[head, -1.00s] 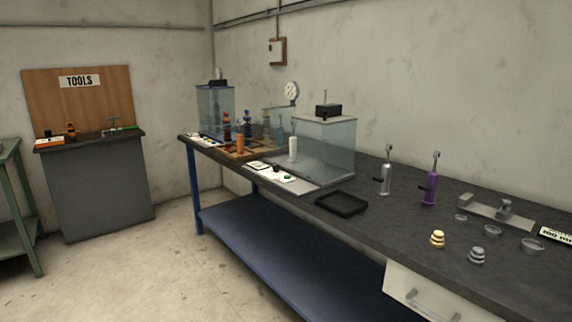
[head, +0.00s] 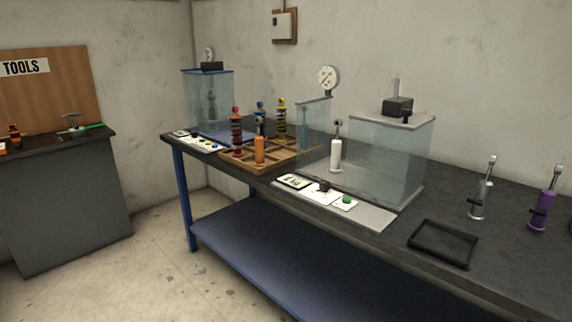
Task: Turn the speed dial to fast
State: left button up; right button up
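A control panel lies on the front edge of the grey base plate (head: 368,215) of the glass-walled test rig (head: 395,160). A small dark knob (head: 324,187) on a white card (head: 319,197) looks like the speed dial; its setting is too small to read. A green button (head: 346,200) sits to its right and a card with dark markings (head: 294,181) to its left. A white shock absorber (head: 336,150) stands upright by the rig's left side. Neither of my grippers shows in the head view.
A black tray (head: 443,243) lies right of the rig, with silver (head: 481,190) and purple (head: 545,200) shock absorbers beyond. A wooden tray (head: 240,162) with several shocks stands left. Another glass case (head: 209,100) is at the bench's far end. Floor before the bench (head: 150,270) is clear.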

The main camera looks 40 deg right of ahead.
aim_at(324, 185)
jog(key=i, duration=1.7)
jog(key=z, duration=2.45)
jog(key=k, duration=0.3)
jog(key=z, duration=0.35)
